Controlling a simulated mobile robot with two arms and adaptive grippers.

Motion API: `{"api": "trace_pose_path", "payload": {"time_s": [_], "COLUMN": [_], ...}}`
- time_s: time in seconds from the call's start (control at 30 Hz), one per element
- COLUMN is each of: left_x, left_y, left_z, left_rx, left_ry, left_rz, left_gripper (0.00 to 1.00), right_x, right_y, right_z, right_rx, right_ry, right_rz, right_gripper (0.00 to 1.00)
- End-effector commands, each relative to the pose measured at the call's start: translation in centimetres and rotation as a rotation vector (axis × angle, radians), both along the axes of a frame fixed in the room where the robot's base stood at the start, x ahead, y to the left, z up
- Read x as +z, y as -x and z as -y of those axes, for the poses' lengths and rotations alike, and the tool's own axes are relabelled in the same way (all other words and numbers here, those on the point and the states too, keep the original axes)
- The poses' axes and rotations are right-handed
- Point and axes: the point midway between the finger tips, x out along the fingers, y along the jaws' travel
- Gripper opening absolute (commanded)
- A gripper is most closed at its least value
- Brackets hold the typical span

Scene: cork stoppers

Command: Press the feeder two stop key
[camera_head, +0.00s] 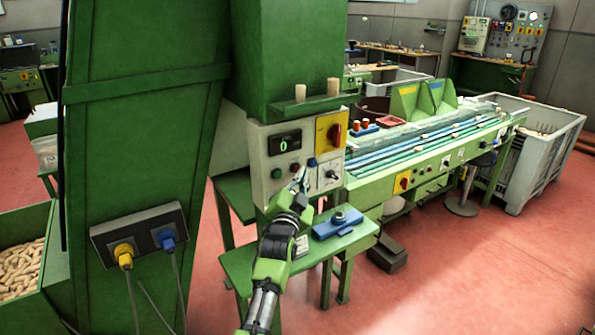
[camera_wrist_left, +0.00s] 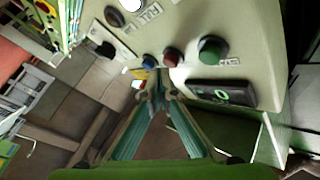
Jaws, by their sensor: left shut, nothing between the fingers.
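A pale control box (camera_head: 265,150) on the green machine carries a display reading 0 (camera_head: 285,143). Below it are a green button (camera_head: 277,173), a red button (camera_head: 294,168) and a blue button (camera_head: 312,162). My left gripper (camera_head: 301,177) is shut and empty in front of the box, just below the red and blue buttons. In the left wrist view, the shut fingertips (camera_wrist_left: 157,90) point at the panel, close to the red button (camera_wrist_left: 172,57) and blue button (camera_wrist_left: 149,62). The green button (camera_wrist_left: 212,50) is farther right. Contact cannot be told.
A yellow plate with a red rotary switch (camera_head: 334,131) and a black knob (camera_head: 332,175) are on the box's right part. A green bench (camera_head: 235,262) with a blue device (camera_head: 338,223) stands below. A long green conveyor (camera_head: 430,165) runs to the right. Red floor is open at front right.

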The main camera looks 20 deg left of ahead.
Motion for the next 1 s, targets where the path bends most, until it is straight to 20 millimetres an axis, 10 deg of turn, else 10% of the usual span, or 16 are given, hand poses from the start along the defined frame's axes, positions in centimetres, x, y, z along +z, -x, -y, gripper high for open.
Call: {"api": "trace_pose_path", "payload": {"time_s": [1.0], "left_x": [0.02], "left_y": [-0.54], "left_z": [-0.66], "left_rx": [-0.001], "left_ry": [0.0], "left_rz": [0.001], "left_gripper": [0.0], "right_x": [-0.26], "right_y": [-0.09], "right_z": [0.17], "right_rx": [0.002], "right_ry": [0.002], "right_rz": [0.001], "right_gripper": [0.4]}}
